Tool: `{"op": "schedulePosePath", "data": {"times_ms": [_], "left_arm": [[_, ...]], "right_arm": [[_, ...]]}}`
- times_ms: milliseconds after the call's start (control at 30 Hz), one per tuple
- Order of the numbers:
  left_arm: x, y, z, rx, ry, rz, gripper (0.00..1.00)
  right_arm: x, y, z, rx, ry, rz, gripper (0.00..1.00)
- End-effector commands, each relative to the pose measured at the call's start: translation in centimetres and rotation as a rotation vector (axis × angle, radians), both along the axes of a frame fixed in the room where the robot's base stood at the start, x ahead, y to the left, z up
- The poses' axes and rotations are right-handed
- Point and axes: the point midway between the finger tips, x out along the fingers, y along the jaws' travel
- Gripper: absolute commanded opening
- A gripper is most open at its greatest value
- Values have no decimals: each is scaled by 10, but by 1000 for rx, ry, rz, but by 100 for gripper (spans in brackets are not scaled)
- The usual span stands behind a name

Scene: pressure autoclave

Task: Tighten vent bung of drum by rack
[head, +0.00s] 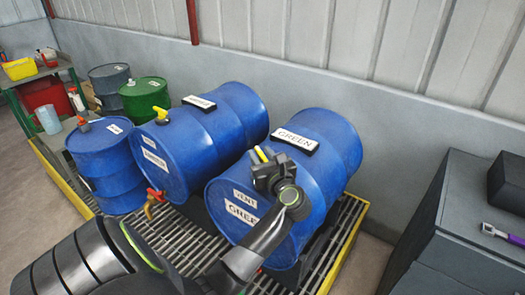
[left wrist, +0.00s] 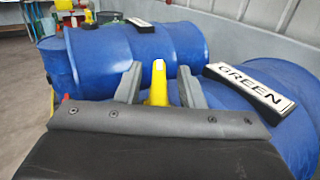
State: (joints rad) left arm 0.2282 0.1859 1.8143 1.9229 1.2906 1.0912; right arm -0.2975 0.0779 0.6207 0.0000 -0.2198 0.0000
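A blue drum (head: 325,152) lies on its side, with a "GREEN" sign on top and "VENT" and "GREE..." labels on its end. A yellow handle (head: 262,153) shows at the upper rim of that end, partly hidden by my left gripper (head: 268,168). In the left wrist view the yellow handle (left wrist: 158,84) stands between the two grey fingers (left wrist: 160,90), with a visible gap on the right side. My left gripper is open around it. Whether a finger touches the handle is unclear. My right gripper is not in view.
Another lying blue drum (head: 218,135) with a yellow-handled fitting is to the left. An upright blue drum (head: 98,160), a green drum (head: 145,97) and a green rack (head: 62,66) stand further left. A grated pallet (head: 345,232) lies below. A dark cabinet (head: 465,215) stands right.

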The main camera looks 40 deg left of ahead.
Motion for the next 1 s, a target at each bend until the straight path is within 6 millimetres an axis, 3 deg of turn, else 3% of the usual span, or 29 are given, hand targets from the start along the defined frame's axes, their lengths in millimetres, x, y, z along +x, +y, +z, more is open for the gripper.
{"op": "schedulePosePath", "data": {"times_ms": [200, 467, 1000], "left_arm": [[0, 0, 0, 0, 0, 0, 35], [0, 0, 0, 0, 0, 0, 1], [-1, 1, 0, 1, 4, -112, 0]], "right_arm": [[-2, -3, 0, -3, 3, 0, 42], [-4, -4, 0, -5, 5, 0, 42], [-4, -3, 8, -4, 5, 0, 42]]}}
